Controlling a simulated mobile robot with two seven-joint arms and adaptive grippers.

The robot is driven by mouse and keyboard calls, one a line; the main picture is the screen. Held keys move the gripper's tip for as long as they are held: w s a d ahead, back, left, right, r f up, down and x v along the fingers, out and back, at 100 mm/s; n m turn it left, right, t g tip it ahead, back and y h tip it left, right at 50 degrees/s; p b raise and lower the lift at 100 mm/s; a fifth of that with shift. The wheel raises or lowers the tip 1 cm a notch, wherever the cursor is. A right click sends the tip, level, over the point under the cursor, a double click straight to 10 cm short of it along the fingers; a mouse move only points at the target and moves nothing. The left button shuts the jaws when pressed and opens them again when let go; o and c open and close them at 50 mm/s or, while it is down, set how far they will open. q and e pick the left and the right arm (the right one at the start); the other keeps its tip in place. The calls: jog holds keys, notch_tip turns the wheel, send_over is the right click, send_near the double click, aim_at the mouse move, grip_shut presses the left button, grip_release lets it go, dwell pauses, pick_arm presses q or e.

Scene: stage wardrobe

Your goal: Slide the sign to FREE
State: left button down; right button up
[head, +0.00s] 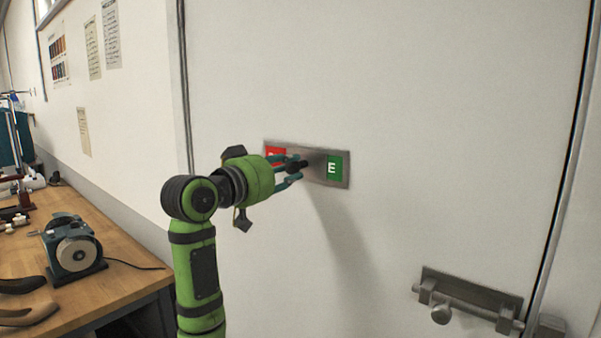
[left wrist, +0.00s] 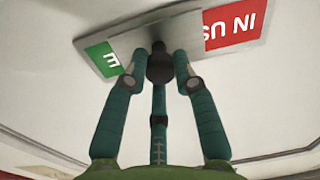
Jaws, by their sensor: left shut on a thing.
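The sign (head: 342,182) is a grey metal plate on the white door, with a red field (head: 276,151) at left and a green field (head: 334,168) at right. A grey slider (head: 316,160) with a dark round knob (head: 299,165) covers the middle. In the left wrist view, upside down, the red field (left wrist: 234,26) reads "IN US" and the green field (left wrist: 102,60) shows only "E". My left gripper (head: 291,170) is shut on the knob (left wrist: 160,66), one finger on each side. Its fingers hide part of the red field in the head view.
A metal bolt (head: 468,297) sits on the door at lower right. A wooden workbench (head: 125,285) with a grinder-like machine (head: 73,248) stands at left. The door around the sign is clear.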

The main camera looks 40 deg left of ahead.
pick_arm(q)
jog(key=a, duration=0.7)
jog(key=shift+w+a+r, duration=0.15)
jog(key=shift+a+r, duration=0.15)
jog(key=shift+r, duration=0.05)
jog(key=c, duration=1)
grip_release()
jog(key=shift+w+a+f, duration=0.1)
jog(key=shift+w+f, duration=0.05)
jog(key=shift+f, duration=0.05)
jog(key=s, duration=1.2)
jog(key=shift+a, duration=0.25)
